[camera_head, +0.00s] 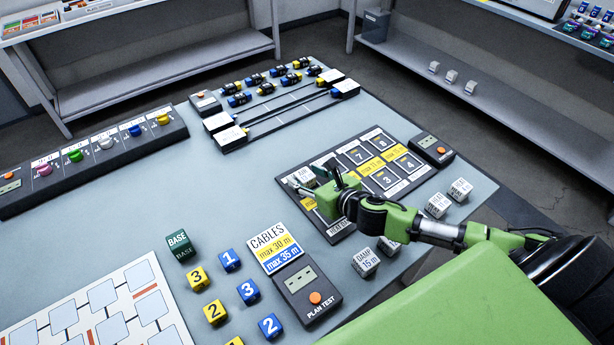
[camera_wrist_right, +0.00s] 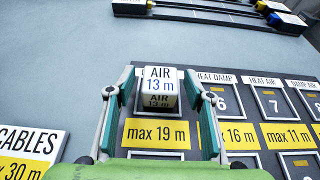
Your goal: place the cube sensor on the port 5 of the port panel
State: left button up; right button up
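The cube sensor, a white cube marked "AIR 13 m" (camera_wrist_right: 160,85), sits on the slot left of port 6 on the port panel, the place of port 5. It also shows in the head view (camera_head: 304,177), partly behind the gripper. The dark port panel (camera_head: 423,172) lies on the table with numbered frames and yellow labels. My right gripper (camera_head: 313,189) is at the panel's far left corner. In the right wrist view its fingers (camera_wrist_right: 152,90) stand open on either side of the cube, with gaps between. My left gripper is not in view.
More white cubes stand near the panel, by the right edge (camera_head: 438,205) and in front (camera_head: 366,263). Plan test boxes (camera_head: 308,292) (camera_head: 433,150), a cables sign (camera_head: 274,247), and yellow and blue number cubes (camera_head: 249,291) lie around. The table's middle left is clear.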

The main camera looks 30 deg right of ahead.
jog(key=shift+r, duration=0.2)
jog(key=shift+s, duration=0.3)
jog(key=v, duration=0.9)
jog(key=shift+s+d+b, duration=0.15)
jog(key=shift+s+b, duration=0.15)
jog(key=shift+b, duration=0.05)
jog(key=shift+v, duration=0.95)
jog(key=shift+w+r, duration=0.1)
jog(key=shift+r, duration=0.05)
